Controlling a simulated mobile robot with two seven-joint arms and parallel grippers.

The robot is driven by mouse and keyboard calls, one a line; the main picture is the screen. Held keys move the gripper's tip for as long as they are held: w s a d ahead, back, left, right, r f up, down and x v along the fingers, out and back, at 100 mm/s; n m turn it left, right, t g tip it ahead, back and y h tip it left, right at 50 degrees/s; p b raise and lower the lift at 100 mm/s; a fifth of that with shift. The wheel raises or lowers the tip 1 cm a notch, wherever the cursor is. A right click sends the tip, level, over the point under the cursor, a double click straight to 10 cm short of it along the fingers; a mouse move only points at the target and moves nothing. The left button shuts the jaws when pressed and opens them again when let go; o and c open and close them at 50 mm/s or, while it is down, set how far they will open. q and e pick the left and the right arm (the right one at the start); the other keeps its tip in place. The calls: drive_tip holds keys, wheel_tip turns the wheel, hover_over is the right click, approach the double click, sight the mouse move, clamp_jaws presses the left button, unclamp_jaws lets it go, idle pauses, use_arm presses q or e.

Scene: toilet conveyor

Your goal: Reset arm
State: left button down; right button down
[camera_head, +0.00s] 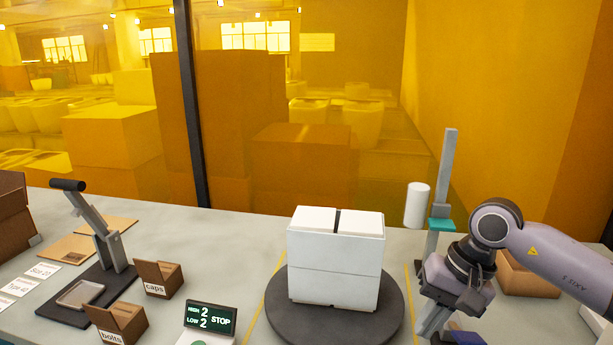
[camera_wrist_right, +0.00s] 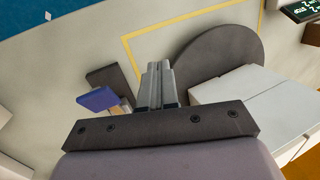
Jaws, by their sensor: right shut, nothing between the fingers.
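My right arm comes in from the right in the head view. Its gripper (camera_head: 430,322) points down over the table, right of the round turntable. In the right wrist view the two grey fingers (camera_wrist_right: 158,68) are together with nothing between them. A blue piece (camera_wrist_right: 98,99) lies beside the fingers in that view, on or next to a dark base. It also shows at the bottom edge of the head view (camera_head: 466,338). My left arm and gripper are not in view.
A white box-like unit (camera_head: 336,262) stands on the dark turntable (camera_head: 386,318), left of my right gripper. A tall grey post (camera_head: 447,170) with a white cylinder (camera_head: 417,205) rises behind the gripper. An open cardboard box (camera_head: 528,276) sits partly behind the forearm. A lever press (camera_head: 108,238) stands left.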

drive_tip(key=s+a+m+y, duration=0.25)
drive_tip(key=a+y, duration=0.25)
drive_tip(key=a, duration=0.6)
drive_tip(key=s+a+r+m+t+y, duration=0.2)
drive_tip(key=s+a+r+m+y, duration=0.1)
drive_tip(key=a+r+m+y, duration=0.6)
drive_tip(key=w+d+m+t+h, duration=0.4)
drive_tip(key=m+t, duration=0.5)
drive_tip(key=m, duration=0.6)
drive_tip(key=w+d+m+t+h, duration=0.1)
drive_tip(key=d+m+t+h, duration=0.55)
drive_tip(key=m, duration=0.95)
drive_tip(key=s+d+f+m+g+h, duration=0.1)
drive_tip(key=s+d+f+m+h, duration=0.1)
drive_tip(key=d+f+m+h, duration=0.7)
drive_tip(key=s+d+f+m+g+y, duration=0.1)
drive_tip(key=s+f+m+g, duration=0.6)
drive_tip(key=s, duration=0.4)
drive_tip(key=s+d+f+m+g+y, duration=0.1)
drive_tip(key=s+d+f+m+g, duration=0.1)
drive_tip(key=s+f+m+g, duration=0.55)
drive_tip(key=w+a+f+t+y, duration=0.2)
drive_tip(key=w+a+f+t, duration=0.1)
drive_tip(key=f+t, duration=0.5)
wheel_tip(320, 180, down, 3)
drive_tip(key=shift+w+f, duration=0.15)
drive_tip(key=shift+f, duration=0.05)
